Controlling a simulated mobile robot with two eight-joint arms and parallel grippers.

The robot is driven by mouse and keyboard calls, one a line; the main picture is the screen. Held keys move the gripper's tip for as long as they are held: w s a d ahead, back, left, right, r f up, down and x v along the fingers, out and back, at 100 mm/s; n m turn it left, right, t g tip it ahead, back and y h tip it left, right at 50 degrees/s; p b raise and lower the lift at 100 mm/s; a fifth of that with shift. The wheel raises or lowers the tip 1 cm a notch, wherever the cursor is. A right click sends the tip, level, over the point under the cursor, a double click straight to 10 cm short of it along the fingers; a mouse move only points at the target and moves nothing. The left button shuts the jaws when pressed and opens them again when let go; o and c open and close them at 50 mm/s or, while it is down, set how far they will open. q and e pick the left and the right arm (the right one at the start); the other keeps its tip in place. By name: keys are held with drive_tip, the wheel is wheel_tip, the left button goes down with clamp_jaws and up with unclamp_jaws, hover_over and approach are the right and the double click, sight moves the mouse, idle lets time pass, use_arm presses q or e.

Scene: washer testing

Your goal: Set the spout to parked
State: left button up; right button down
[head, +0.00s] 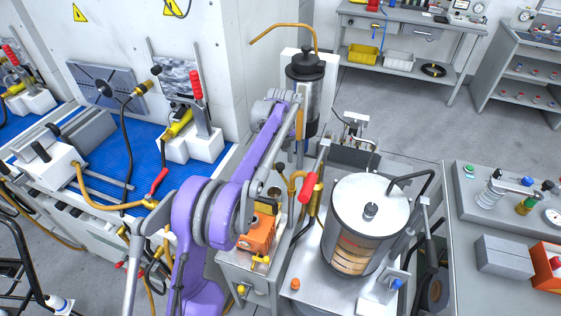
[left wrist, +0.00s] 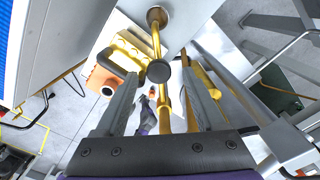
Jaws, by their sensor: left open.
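A bent brass tube that looks like the spout (head: 292,182) stands left of the glass-sided tank (head: 371,215). In the left wrist view the brass tube (left wrist: 156,42) runs from a round flange and carries a black knob (left wrist: 158,71). My left gripper (head: 268,190) reaches down beside it, partly hidden by my arm in the head view. In the left wrist view my left gripper's two fingers (left wrist: 161,66) are apart, one on each side of the knob and tube. I cannot tell whether they touch. My right gripper is not in view.
An orange pump body (head: 258,238) sits just below the tube. A lever with a red grip (head: 307,188) stands close on the right. A dark cylinder (head: 304,75) with a thin brass pipe on top stands behind. Open floor (head: 420,120) lies at the back right.

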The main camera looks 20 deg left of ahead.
use_arm(q)
wheel_tip(320, 180, up, 9)
drive_tip(key=shift+r+p, duration=0.2)
drive_tip(key=shift+p, duration=0.2)
drive_tip(key=s+d+r+n+t, duration=0.1)
drive_tip(key=s+d+n+t, duration=0.15)
drive_tip(key=s+n, duration=0.55)
drive_tip(key=s+d+r+n+t, duration=0.1)
drive_tip(key=s+d+r+n, duration=0.15)
drive_tip(key=s+n, duration=0.55)
drive_tip(key=s+d+f+n+t, duration=0.1)
drive_tip(key=s+f+n, duration=0.4)
drive_tip(key=s, duration=0.4)
drive_tip(key=s+d+f+n+t, duration=0.1)
drive_tip(key=s+f+n, duration=0.4)
drive_tip(key=s, duration=0.5)
drive_tip(key=shift+d+f+n, duration=0.3)
drive_tip(key=shift+d+f, duration=0.25)
drive_tip(key=shift+d, duration=0.25)
